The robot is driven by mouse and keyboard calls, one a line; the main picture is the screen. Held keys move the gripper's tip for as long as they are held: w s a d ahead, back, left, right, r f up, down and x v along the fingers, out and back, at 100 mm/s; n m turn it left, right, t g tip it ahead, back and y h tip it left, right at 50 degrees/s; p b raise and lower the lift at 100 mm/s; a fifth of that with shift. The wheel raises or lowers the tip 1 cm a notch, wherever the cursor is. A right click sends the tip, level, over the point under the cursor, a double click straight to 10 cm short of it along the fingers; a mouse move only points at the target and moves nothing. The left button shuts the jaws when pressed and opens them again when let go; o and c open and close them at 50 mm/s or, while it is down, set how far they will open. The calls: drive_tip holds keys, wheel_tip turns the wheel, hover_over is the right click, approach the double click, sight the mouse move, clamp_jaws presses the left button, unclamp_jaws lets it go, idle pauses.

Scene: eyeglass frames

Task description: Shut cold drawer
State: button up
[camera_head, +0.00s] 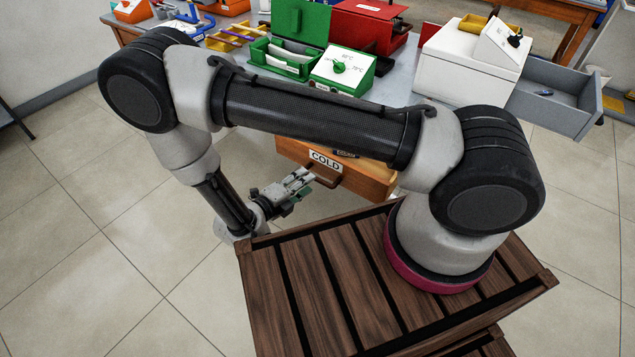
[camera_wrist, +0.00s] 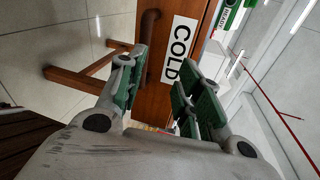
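The cold drawer (camera_head: 372,182) is wooden, with a white COLD label (camera_head: 325,160) and a dark brown handle (camera_head: 324,176) on its front. In the head view it sticks out from under the workbench, partly hidden behind my arm. My gripper (camera_head: 302,180) is at the drawer's front, by the handle. In the wrist view my gripper (camera_wrist: 163,75) has its green-padded fingers apart, with the drawer front and COLD label (camera_wrist: 180,48) beyond them. The handle (camera_wrist: 148,40) is by the left fingertip, which partly covers it; I cannot tell whether they touch.
A grey drawer (camera_head: 555,95) stands open at the right of the bench. A green box (camera_head: 285,60), a green dial box (camera_head: 342,70), a red box (camera_head: 365,25) and a white box (camera_head: 470,62) stand on the bench top. Tiled floor (camera_head: 100,250) at left is clear.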

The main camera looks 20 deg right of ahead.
sight(318, 178)
drive_tip(key=w+d+f, duration=0.1)
drive_tip(key=d, duration=0.1)
drive_tip(key=w+d+f+n, duration=0.1)
drive_tip(key=d, duration=0.1)
drive_tip(key=w+d+f+n+t, duration=0.1)
drive_tip(key=d+f, duration=0.1)
drive_tip(key=shift+w, duration=0.15)
clamp_jaws()
